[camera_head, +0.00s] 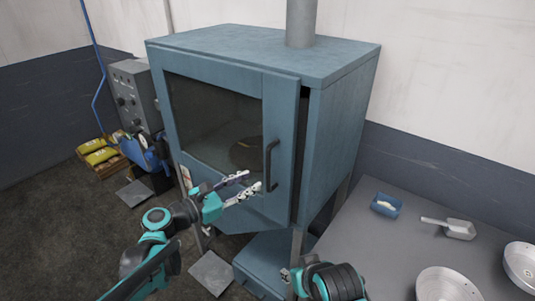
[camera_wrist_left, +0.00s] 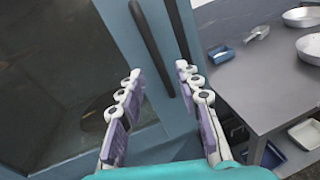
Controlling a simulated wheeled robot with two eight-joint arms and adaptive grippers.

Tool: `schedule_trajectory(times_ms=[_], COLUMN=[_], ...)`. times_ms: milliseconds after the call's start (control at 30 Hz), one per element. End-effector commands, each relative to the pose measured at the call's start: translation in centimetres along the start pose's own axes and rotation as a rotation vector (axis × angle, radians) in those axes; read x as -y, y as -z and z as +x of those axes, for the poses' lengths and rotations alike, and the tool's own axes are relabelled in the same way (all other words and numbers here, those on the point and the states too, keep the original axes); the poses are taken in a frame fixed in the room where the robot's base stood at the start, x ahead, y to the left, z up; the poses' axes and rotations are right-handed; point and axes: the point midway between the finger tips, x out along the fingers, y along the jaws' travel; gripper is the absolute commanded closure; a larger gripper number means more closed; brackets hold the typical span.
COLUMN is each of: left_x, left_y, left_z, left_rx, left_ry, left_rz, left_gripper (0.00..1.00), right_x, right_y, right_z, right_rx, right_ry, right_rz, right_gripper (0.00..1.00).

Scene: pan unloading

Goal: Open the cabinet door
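The blue-grey cabinet (camera_head: 335,135) stands against the wall in the head view. Its door (camera_head: 282,100) has a dark window and a black vertical handle (camera_head: 270,165) near the right edge. A dark gap runs along that edge. My left gripper (camera_head: 255,181) is open and empty, just left of the handle's lower part. In the left wrist view, the handle (camera_wrist_left: 151,42) runs down between the two spread fingers (camera_wrist_left: 157,70) in the picture; I cannot see contact. My right gripper (camera_head: 288,276) barely shows at the bottom of the head view, its fingers unclear.
A grey table (camera_head: 385,240) on the right holds a small blue tray (camera_head: 386,205), a metal scoop (camera_head: 452,227) and round pans (camera_head: 446,285). A grey control box (camera_head: 135,90) and yellow bags (camera_head: 98,153) are at the left. Open floor lies at front left.

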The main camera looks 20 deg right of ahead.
Motion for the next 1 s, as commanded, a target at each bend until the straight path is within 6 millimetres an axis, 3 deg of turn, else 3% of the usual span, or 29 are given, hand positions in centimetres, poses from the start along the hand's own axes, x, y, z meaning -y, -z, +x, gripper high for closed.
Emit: schedule_trajectory(times_ms=[167, 633, 1000], left_x=[-0.9, -0.9, -0.9], left_y=[-1.4, -1.8, -2.0], left_z=[1.4, 8.0, 8.9], left_rx=[0.08, 0.082, 0.082], left_ry=[0.006, 0.007, 0.005], left_rz=[-0.151, -0.156, -0.155], left_gripper=[0.66, 0.66, 0.66], right_x=[0.0, 0.0, 0.0], right_y=[0.4, -0.3, -0.3], right_z=[-0.6, 0.4, 0.5], right_rx=[0.0, 0.0, 0.0], right_ry=[0.0, 0.0, 0.0], right_rz=[0.0, 0.0, 0.0], right_gripper=[0.6, 0.6, 0.6])
